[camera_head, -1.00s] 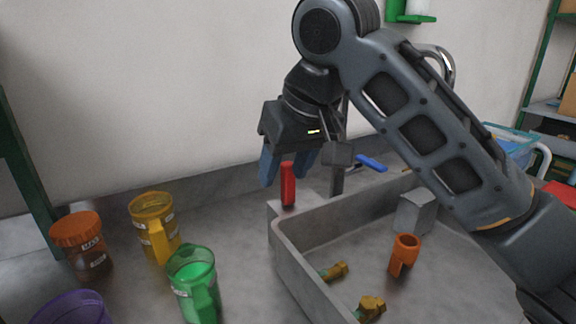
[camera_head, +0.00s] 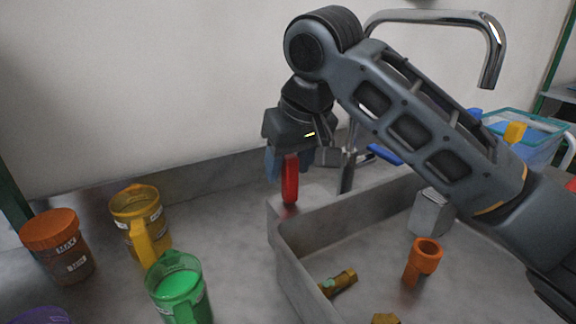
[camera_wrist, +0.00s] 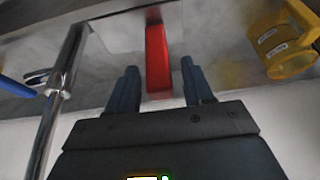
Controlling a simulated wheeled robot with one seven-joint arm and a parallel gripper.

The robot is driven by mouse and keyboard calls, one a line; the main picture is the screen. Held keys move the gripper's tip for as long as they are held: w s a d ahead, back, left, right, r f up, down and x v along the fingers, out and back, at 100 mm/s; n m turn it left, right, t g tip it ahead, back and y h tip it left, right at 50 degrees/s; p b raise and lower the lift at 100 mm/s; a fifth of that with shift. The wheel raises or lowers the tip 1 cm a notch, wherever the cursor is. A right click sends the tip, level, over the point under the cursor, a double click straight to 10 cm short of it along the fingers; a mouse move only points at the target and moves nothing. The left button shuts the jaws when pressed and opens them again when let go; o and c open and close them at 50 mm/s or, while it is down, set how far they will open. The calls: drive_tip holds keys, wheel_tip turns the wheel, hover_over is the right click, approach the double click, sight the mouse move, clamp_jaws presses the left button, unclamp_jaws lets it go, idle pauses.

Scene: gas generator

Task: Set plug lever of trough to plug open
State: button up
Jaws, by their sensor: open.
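The red plug lever (camera_head: 290,180) stands upright on the back left corner of the grey trough (camera_head: 292,262). My gripper (camera_head: 279,164) is open just above and behind the lever in the head view, its blue fingers pointing down. In the wrist view the red lever (camera_wrist: 157,60) lies beyond and between the two fingertips of my gripper (camera_wrist: 160,75), with a gap on each side. I cannot tell whether a finger touches it.
A chrome faucet (camera_head: 436,18) rises right of my gripper, with a blue handle (camera_head: 384,154). An orange cup (camera_head: 423,262) and a brass fitting (camera_head: 339,282) lie in the trough.

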drive_tip(key=shift+f, duration=0.3)
drive_tip(key=shift+c, duration=0.5)
clamp_jaws()
drive_tip(key=shift+w, duration=0.1)
